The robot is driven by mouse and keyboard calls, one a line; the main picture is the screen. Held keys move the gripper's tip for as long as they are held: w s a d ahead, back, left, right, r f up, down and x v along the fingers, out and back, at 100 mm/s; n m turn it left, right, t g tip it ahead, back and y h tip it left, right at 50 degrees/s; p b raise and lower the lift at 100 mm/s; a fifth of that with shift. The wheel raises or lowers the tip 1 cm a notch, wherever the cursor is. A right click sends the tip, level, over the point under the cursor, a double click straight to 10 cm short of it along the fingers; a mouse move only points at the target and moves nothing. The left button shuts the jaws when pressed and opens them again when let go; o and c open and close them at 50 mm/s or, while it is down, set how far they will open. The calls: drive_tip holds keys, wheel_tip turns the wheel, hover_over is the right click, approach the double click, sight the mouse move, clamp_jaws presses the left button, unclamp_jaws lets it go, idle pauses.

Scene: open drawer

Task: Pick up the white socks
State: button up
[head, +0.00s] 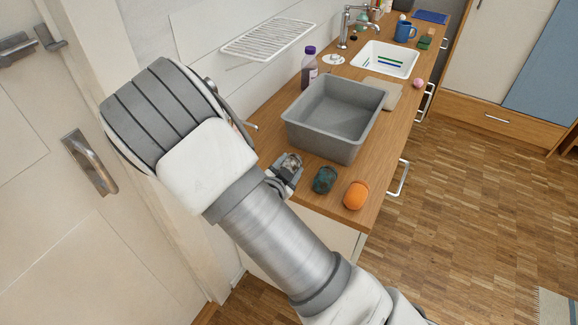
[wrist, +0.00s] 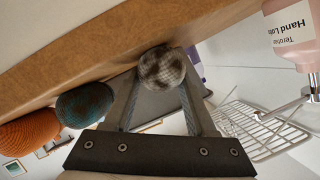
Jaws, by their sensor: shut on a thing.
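The white socks are a rolled, mottled grey-white ball (wrist: 162,66) in the wrist view, between the two fingertips. My gripper (wrist: 160,80) is shut on this ball, one finger on each side. In the head view my gripper (head: 284,172) is at the near left part of the wooden counter, and the ball (head: 293,160) shows only in part at its tips. I cannot tell whether the ball touches the counter. A dark teal rolled ball (head: 324,180) and an orange one (head: 356,195) lie to its right; both also show in the wrist view.
A grey bin (head: 330,145) stands on the counter (head: 309,215) just behind the gripper. A purple-capped bottle (head: 309,68), a sink (head: 385,58) and a blue mug (head: 404,32) are farther back. A wire rack (head: 268,38) is on the wall.

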sight(290, 164)
drive_tip(key=shift+r, duration=0.1)
wheel_tip(290, 164, up, 10)
drive_tip(key=shift+f+p, duration=0.1)
drive_tip(key=shift+p, duration=0.8)
idle(0.5)
